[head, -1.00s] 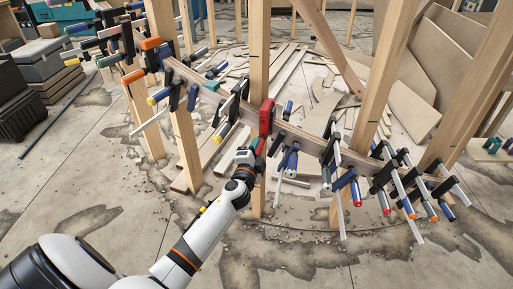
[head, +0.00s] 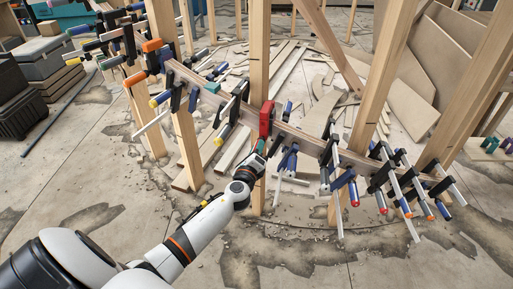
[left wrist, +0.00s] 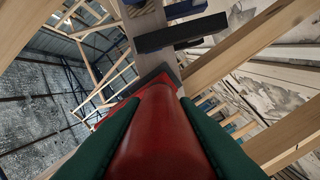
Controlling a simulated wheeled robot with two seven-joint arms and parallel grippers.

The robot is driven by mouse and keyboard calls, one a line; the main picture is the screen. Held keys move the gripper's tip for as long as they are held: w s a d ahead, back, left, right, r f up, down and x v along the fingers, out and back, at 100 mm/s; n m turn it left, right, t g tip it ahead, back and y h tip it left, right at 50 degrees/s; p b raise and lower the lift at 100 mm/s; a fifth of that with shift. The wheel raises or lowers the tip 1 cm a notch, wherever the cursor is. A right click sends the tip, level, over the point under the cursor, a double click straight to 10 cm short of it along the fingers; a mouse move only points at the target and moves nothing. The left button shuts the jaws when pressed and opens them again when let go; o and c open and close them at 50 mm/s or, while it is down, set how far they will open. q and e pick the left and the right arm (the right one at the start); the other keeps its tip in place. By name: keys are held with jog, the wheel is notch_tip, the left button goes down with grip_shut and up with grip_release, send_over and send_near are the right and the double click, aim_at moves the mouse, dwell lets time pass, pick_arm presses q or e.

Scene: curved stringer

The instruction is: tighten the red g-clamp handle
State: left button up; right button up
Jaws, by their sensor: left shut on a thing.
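The red g-clamp (head: 267,117) sits on the curved wooden stringer, in front of an upright post near the middle of the head view. My left gripper (head: 260,148) is just below it, reaching up from the lower left. In the left wrist view, a smooth red handle (left wrist: 158,135) fills the space between my left gripper's two green finger pads (left wrist: 160,145). The pads are shut on the handle, one along each side. The clamp's screw and its contact with the wood are hidden. My right gripper is in neither view.
The curved stringer (head: 308,143) runs across between upright posts. Several blue-handled bar clamps (head: 290,160) hang close to the right of my gripper. Black bar clamps (head: 232,105) sit to the left. Wood offcuts lie behind; the concrete floor in front is open.

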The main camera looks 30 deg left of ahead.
pick_arm(q)
jog(key=m+p, duration=0.1)
jog(key=m, duration=0.3)
jog(key=shift+r+m+p, duration=0.1)
jog(key=shift+m+p, duration=0.3)
jog(key=m+p, duration=0.2)
jog(key=m, duration=0.3)
jog(key=shift+d, duration=0.1)
jog(key=shift+m+p, duration=0.35)
jog(key=shift+m, duration=0.25)
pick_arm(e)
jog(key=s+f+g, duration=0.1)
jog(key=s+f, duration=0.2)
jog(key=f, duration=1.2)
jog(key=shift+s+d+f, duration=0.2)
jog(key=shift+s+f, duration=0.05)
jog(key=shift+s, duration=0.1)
pick_arm(q)
jog(key=o, duration=1)
